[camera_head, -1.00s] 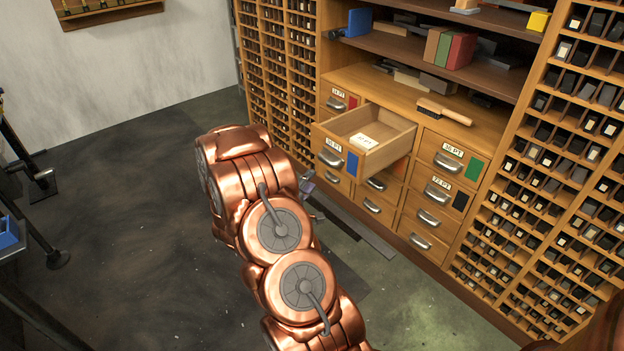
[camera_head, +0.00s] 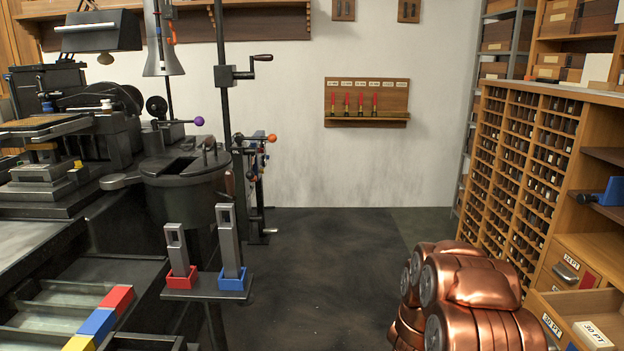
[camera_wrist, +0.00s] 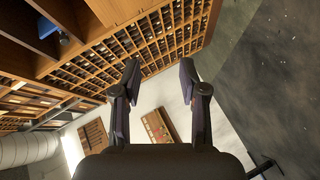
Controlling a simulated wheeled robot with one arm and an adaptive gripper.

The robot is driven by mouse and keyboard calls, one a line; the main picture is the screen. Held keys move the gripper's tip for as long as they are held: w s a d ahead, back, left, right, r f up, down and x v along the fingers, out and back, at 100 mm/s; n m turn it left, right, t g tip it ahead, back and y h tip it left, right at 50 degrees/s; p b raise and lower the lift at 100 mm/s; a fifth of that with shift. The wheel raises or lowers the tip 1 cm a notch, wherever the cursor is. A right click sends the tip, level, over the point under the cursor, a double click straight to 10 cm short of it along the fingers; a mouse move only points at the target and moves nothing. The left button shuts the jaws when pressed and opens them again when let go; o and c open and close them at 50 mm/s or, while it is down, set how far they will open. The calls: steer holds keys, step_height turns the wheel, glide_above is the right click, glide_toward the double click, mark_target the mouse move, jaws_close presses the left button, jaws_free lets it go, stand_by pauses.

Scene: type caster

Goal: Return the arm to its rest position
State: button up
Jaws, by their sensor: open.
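My copper arm (camera_head: 462,300) is folded at the lower right of the head view, in front of the cabinet. My gripper (camera_wrist: 160,85) shows only in the wrist view, its two dark fingers spread apart with nothing between them. Beyond the fingers are the cabinet's small compartments, the pale wall and the dark floor. The gripper's end is hidden in the head view.
The type cabinet (camera_head: 520,160) stands close to my arm on the right. A black machine (camera_head: 60,150) and a stand with red (camera_head: 181,278) and blue (camera_head: 232,280) holders are on the left. A wall rack (camera_head: 366,102) hangs at the back. The middle floor (camera_head: 330,270) is clear.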

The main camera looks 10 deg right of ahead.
steer(key=w+a+r+t+y+p, duration=0.2)
steer(key=w+a+r+y+p, duration=0.3)
steer(key=a, duration=0.5)
steer(key=s+a+r+g+y+p, duration=0.15)
steer(key=a+r+y+p, duration=0.25)
steer(key=a+r, duration=0.55)
steer(key=s+a+r+t+y+p, duration=0.1)
steer(key=s+a+r+y+p, duration=0.25)
steer(key=a+r, duration=0.6)
steer(key=s+a+r+g+y+p, duration=0.1)
steer(key=s+a+r+g+p, duration=0.15)
steer(key=s+a+r, duration=0.4)
steer(key=s+a+r+g+y+p, duration=0.1)
steer(key=s+a+g+p, duration=0.2)
steer(key=s, duration=0.6)
steer(key=s+d+r+g+p, duration=0.1)
steer(key=s+r+p, duration=0.1)
steer(key=s, duration=0.5)
steer(key=s+d+r+g+h+p, duration=0.1)
steer(key=s+r+g+p, duration=0.1)
steer(key=s+r, duration=0.3)
steer(key=s+p, duration=0.1)
steer(key=s, duration=0.2)
steer(key=shift+s+d+r, duration=0.15)
steer(key=shift+s+r, duration=0.15)
steer(key=shift+d, duration=0.1)
